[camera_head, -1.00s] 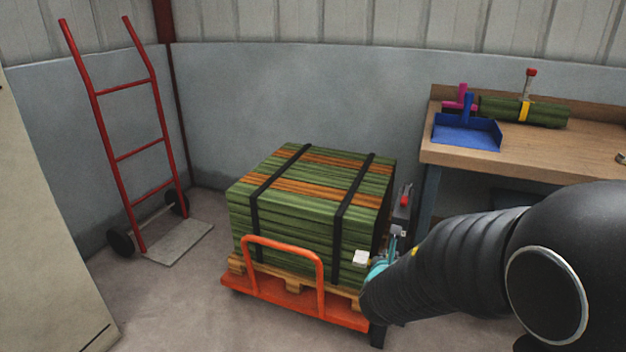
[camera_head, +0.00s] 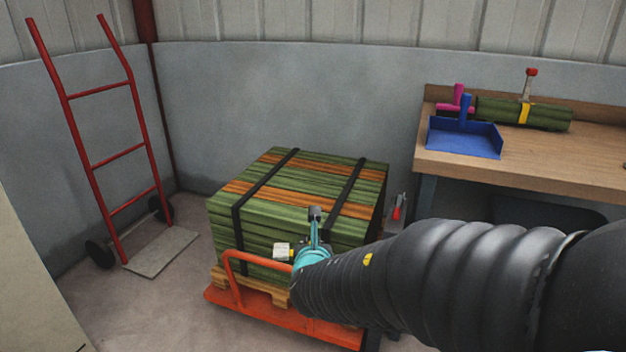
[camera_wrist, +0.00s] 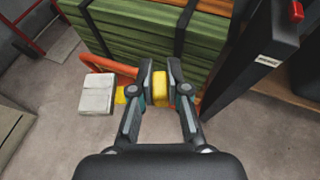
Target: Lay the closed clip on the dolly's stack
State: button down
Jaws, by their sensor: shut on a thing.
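The clip shows in the wrist view as a yellow bar (camera_wrist: 160,88) between my fingertips, with a white block (camera_wrist: 97,93) at its left end. My gripper (camera_wrist: 160,92) is shut on the yellow part. The stack (camera_head: 300,185) is green and orange-brown boards bound with two black straps. It sits on a pallet on the orange dolly (camera_head: 285,324).
The dolly's orange handle (camera_head: 232,278) stands at the near side, close to the clip. A dark post with a red part (camera_head: 397,208) is right of the stack. A wooden bench (camera_head: 540,160) holds a blue dustpan (camera_head: 465,140) and a bundle. A red hand truck (camera_head: 120,155) stands left.

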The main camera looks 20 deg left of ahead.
aim_at(331, 206)
jog(key=u, duration=0.05)
jog(key=i, duration=1.2)
